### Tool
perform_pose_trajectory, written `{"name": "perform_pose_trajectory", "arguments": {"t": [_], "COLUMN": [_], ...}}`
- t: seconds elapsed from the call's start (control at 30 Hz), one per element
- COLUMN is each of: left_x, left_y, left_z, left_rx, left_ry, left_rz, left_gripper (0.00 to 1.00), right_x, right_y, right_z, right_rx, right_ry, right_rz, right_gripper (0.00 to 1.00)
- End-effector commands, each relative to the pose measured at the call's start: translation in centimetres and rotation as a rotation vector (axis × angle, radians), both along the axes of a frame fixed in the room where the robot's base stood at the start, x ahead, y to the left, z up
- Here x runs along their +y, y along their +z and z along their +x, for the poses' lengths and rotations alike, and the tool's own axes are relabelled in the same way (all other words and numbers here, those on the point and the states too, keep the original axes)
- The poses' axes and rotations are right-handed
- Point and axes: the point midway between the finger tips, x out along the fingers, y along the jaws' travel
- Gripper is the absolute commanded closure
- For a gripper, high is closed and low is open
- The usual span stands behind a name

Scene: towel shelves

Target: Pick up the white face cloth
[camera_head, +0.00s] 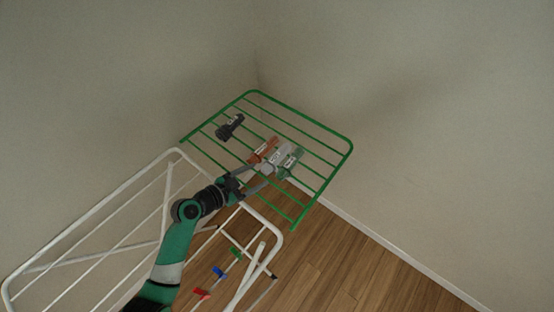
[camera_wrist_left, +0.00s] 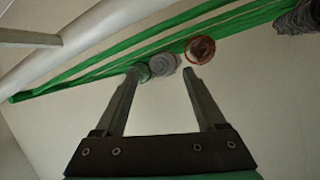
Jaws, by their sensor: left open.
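The white face cloth is a pale roll (camera_head: 281,153) with a label, lying on a green wire rack between a rust-orange roll (camera_head: 262,149) and a green roll (camera_head: 292,162). In the left wrist view, the pale roll's round end (camera_wrist_left: 163,63) shows just beyond and between the fingertips. My left gripper (camera_head: 262,176) is open and empty at the near end of the white roll; it also shows in the wrist view (camera_wrist_left: 161,73). I cannot tell whether a fingertip touches a roll. My right gripper is not in view.
The green rack (camera_head: 316,126) stands in a room corner. A dark roll (camera_head: 230,126) lies on it farther left. A white drying rack (camera_head: 80,213) with colored clips (camera_head: 219,272) stands in front, under my left arm. Wooden floor (camera_head: 345,265) is clear at right.

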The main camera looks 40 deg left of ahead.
Motion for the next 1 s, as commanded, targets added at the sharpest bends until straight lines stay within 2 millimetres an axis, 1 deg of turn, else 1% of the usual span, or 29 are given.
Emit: {"name": "perform_pose_trajectory", "arguments": {"t": [0.03,0.1,0.2,0.43,0.47,0.5,0.57,0.6,0.67,0.7,0.83,0.87,1.0], "left_x": [0.0,-0.1,-0.2,-0.2,-0.2,-0.2,-0.2,-0.2,-0.2,-0.2,-0.2,-0.2,-0.2], "left_y": [-0.5,-1.0,-1.4,-1.4,-1.4,-1.4,-1.4,-1.4,-1.4,-1.4,-1.4,-1.4,-1.4], "left_z": [1.0,2.1,3.1,3.3,3.3,3.3,3.3,3.3,3.3,3.3,3.3,3.3,3.3], "left_rx": [-0.001,0.0,-0.001,0.0,0.0,-0.001,0.0,0.0,0.0,0.0,0.0,0.0,-0.001], "left_ry": [-0.002,-0.002,-0.002,0.0,0.0,-0.001,0.0,0.0,0.0,0.0,0.0,0.0,0.0], "left_rz": [0.0,0.0,0.0,0.001,0.001,0.001,0.001,0.001,0.001,0.001,0.001,0.001,0.001], "left_gripper": [0.27,0.27,0.27,0.27,0.31,0.38,0.49,0.56,0.67,0.74,0.98,1.0,1.0], "right_x": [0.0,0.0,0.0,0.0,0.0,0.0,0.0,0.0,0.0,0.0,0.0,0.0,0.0], "right_y": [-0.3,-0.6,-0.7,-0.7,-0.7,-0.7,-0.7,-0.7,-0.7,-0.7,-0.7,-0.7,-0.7], "right_z": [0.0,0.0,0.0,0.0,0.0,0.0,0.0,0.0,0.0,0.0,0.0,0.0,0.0], "right_rx": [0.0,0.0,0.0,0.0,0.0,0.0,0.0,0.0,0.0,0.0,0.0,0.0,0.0], "right_ry": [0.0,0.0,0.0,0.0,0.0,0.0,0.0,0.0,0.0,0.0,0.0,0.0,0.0], "right_rz": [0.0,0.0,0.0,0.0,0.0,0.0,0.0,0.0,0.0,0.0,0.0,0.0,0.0], "right_gripper": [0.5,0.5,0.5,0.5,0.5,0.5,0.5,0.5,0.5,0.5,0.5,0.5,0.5]}}
